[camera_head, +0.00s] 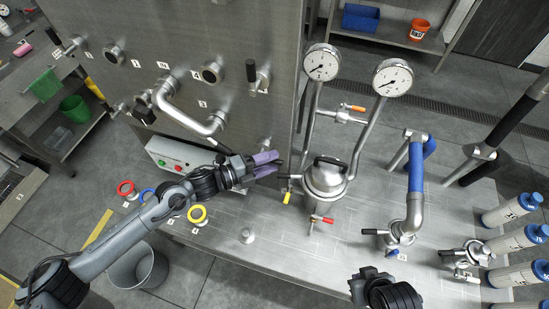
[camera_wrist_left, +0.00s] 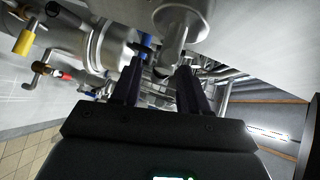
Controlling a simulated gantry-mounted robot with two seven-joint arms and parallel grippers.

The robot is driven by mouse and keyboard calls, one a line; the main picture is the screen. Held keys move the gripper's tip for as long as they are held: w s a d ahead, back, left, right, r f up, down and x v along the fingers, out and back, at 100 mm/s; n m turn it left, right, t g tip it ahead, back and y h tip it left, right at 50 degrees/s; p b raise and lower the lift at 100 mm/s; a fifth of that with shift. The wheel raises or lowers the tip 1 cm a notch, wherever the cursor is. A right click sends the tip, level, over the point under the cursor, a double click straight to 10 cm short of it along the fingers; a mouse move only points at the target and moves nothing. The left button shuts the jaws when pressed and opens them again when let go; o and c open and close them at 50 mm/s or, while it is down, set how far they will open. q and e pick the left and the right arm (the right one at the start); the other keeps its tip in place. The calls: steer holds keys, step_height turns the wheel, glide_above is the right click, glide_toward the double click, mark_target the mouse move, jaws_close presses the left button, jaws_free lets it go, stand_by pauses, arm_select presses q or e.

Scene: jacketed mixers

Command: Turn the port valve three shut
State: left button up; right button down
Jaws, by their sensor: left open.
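My left gripper (camera_head: 278,163) has purple fingers and is open, beside the steel panel (camera_head: 230,50), left of the lidded jacketed vessel (camera_head: 325,180). Its two dark fingers (camera_wrist_left: 158,88) also show in the left wrist view, with a round metal fitting (camera_wrist_left: 180,30) just ahead of and between them. I cannot tell whether they touch it. A label that looks like 3 (camera_head: 202,104) is on the panel above the bent pipe (camera_head: 190,112). Which valve is port valve three I cannot tell for sure. The black end of my right arm (camera_head: 385,290) shows at the bottom edge; its fingers are unclear.
The vessel has a yellow-handled valve (camera_head: 287,198) and a red-handled valve (camera_head: 322,219). Two gauges (camera_head: 321,63) stand above it. A control box (camera_head: 178,155) and coloured rings (camera_head: 197,214) are near my left arm. The front middle of the bench is mostly clear.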

arm_select(q)
steer(key=shift+x, duration=1)
steer(key=shift+c, duration=0.2)
jaws_close()
